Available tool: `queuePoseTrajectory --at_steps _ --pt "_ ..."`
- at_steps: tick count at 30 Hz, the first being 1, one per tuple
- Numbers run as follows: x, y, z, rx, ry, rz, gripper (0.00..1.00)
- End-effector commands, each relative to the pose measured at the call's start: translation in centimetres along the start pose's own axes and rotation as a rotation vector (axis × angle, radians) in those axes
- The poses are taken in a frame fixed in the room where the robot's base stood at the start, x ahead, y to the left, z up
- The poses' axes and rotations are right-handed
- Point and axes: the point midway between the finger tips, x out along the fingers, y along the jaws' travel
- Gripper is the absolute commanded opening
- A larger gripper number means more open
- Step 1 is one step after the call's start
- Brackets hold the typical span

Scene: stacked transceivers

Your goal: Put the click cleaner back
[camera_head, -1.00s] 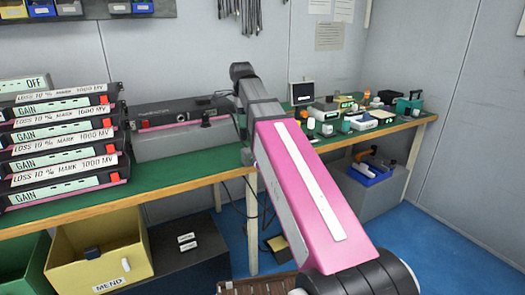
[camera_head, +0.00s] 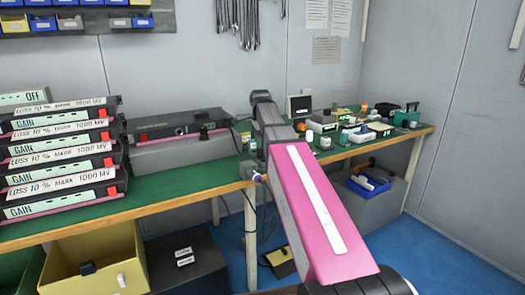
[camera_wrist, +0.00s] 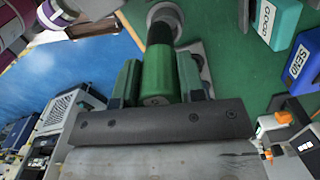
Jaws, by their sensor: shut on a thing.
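In the wrist view my gripper (camera_wrist: 157,82) is shut on a cylinder with a green body, a black collar and a pale round end, which looks like the click cleaner (camera_wrist: 158,62). The cylinder lies between my two green fingers, with its pale end pointing away from my palm, above the green bench top (camera_wrist: 225,45). A grey flat piece (camera_wrist: 205,62) shows just beside it; I cannot tell whether they touch. In the head view my pink arm hides my gripper and the cylinder.
The green bench (camera_head: 185,182) carries stacked rack units (camera_head: 65,165) at left, a dark device (camera_head: 175,128), and several small items (camera_head: 360,135) at right. A yellow bin (camera_head: 100,250) stands below.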

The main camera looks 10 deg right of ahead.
Motion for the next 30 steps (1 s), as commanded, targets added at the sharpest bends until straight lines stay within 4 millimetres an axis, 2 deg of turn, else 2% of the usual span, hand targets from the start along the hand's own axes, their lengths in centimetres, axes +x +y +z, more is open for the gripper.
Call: queuePoseTrajectory --at_steps 3,8,16,26,27,29,30 --pt "0.7 -0.7 -0.9 0.0 0.0 0.0 0.0" --pt "1.3 -0.7 -1.2 0.0 0.0 0.0 0.0" --pt "4.2 -0.6 -1.1 -0.001 0.0 0.001 0.0" --pt "4.5 -0.7 -1.1 -0.001 0.0 0.0 0.0" --pt "4.6 -0.7 -1.1 -0.001 0.0 0.0 0.4" --pt "4.5 -0.7 -1.1 -0.001 0.0 -0.001 0.59" --pt "4.5 -0.7 -1.1 -0.001 0.0 0.0 0.62"
